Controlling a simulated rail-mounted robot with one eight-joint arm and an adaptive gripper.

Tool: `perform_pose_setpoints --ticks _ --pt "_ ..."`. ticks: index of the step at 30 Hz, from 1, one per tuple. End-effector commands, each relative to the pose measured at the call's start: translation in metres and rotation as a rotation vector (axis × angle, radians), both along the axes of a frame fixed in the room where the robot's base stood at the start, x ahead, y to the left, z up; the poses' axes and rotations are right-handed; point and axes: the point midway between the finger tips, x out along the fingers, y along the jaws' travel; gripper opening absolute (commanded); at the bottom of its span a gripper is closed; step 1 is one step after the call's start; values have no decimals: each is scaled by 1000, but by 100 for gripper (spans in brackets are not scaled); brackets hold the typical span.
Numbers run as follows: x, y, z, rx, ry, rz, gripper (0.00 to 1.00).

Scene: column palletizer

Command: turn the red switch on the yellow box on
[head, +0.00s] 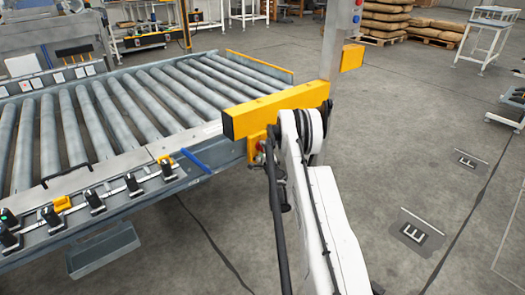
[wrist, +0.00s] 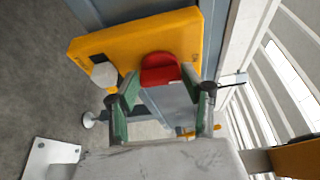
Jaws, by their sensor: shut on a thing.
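The yellow box (wrist: 188,32) fills the upper middle of the wrist view, tilted in the picture. A red switch (wrist: 160,68) sticks out from its lower edge, with a rounded pale knob (wrist: 104,74) to its left. My gripper (wrist: 159,82) has its two green fingers on either side of the red switch, shut on it. In the head view, a yellow box (head: 256,148) shows partly beneath a yellow beam, behind my arm. My gripper and the switch cannot be made out clearly there.
A roller conveyor (head: 120,163) with several black clamps along its front rail lies to the left. A yellow beam (head: 275,108) and a grey post (head: 333,50) stand close by my arm. The floor (head: 420,130) on the right is largely clear.

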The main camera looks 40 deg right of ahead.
Motion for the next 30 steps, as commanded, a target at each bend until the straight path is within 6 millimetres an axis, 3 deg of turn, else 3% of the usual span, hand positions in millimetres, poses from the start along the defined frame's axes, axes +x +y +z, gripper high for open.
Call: perform_pose_setpoints --ticks 25,26,30 --pt "0 0 -1 -82 3 1 16" --pt "0 0 -1 -82 3 1 45" --pt "0 0 -1 -81 2 1 62"
